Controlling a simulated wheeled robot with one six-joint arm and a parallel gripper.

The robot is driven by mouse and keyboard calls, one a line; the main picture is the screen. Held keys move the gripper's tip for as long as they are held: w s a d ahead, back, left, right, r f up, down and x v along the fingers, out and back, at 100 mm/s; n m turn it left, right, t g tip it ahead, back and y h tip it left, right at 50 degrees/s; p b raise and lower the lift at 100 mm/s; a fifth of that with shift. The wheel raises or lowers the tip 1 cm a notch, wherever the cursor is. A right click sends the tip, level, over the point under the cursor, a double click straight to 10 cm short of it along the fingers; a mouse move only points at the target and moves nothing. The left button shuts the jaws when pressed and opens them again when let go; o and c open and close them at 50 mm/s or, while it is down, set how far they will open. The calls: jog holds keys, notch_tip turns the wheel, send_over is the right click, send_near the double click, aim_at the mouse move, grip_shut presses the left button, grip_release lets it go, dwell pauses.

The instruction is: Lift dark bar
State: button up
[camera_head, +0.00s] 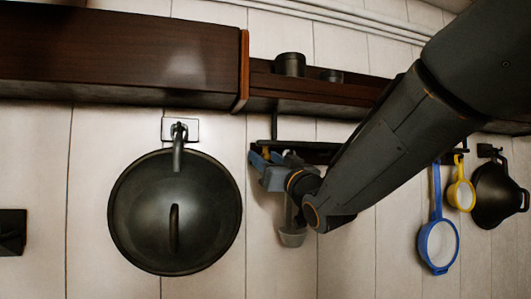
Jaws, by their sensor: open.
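A dark bar (318,147) runs level along the white plank wall, just under the brown shelf. My arm comes in from the upper right and covers its right part. My gripper (264,164), with blue-grey fingers, is at the bar's left end, at or just below it. The jaws are open. I cannot tell whether a finger touches the bar or whether the bar lies between them. A small orange-brown piece shows beside the fingers. A grey ladle-like utensil (292,237) hangs below my gripper, its upper part partly hidden.
A large dark pan (140,222) hangs close left of my gripper. The brown shelf (345,90) above carries two dark pots (290,64). Blue (438,243) and yellow (461,195) strainers and a black pan (493,197) hang at right. The lower middle wall is clear.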

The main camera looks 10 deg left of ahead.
jog(key=shift+w+a+r, duration=0.15)
jog(key=shift+w+a, duration=0.05)
jog(key=shift+w, duration=0.15)
grip_shut()
